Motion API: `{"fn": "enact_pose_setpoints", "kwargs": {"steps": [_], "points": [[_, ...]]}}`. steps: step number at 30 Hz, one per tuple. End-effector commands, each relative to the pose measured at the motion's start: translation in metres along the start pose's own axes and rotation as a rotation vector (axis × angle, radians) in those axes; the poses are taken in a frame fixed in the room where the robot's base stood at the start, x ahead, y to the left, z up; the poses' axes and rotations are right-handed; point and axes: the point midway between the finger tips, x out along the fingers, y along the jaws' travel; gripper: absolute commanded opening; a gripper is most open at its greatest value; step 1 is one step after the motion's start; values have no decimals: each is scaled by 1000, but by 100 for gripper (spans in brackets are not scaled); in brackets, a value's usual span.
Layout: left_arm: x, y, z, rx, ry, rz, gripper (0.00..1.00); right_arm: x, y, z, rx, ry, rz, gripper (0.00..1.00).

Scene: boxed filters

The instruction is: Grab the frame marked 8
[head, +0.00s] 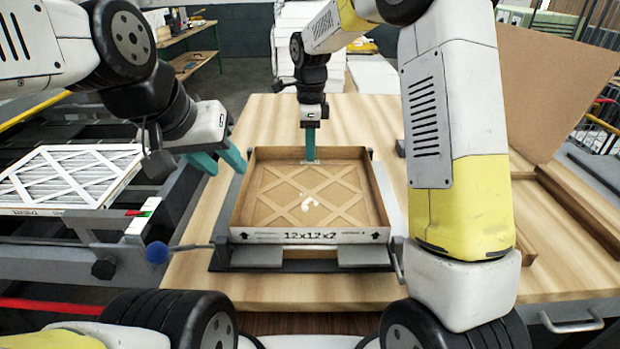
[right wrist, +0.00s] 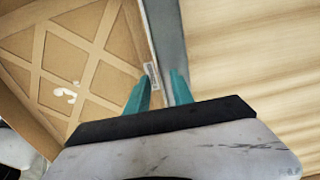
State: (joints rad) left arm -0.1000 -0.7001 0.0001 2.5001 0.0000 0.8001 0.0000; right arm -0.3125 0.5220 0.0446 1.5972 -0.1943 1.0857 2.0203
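A shallow brown cardboard box frame with a lattice inside (head: 270,210) sits in a dark fixture on the wooden table. Its front wall reads "12x12x2". A small label (right wrist: 152,76) is on its far side; I cannot read it. No 8 is readable anywhere. My right gripper (head: 310,158) points down at the far wall. In the right wrist view its two teal fingers (right wrist: 162,78) are apart, on either side of the wall's line; contact is unclear. My left gripper (head: 226,172) is open and empty, left of the box's far-left corner.
A white pleated filter (head: 70,180) lies on the metal rack at left. A lever with a blue knob (head: 157,252) sticks out left of the fixture. A large open cardboard piece (head: 545,90) stands at right. The table front (head: 300,291) is bare.

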Motion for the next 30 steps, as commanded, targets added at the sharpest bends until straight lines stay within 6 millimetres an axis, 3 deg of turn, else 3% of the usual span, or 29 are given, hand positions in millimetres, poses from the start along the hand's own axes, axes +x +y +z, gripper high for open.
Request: {"fn": "enact_pose_setpoints", "kwargs": {"steps": [3,7,30], "points": [[0,0,0,0,0,0,36,0,0,0,0,0,0,26],[0,0,0,0,0,0,36,0,0,0,-1,0,0,1],[0,0,0,0,0,0,36,-1,0,0,-1,0,0,0]]}}
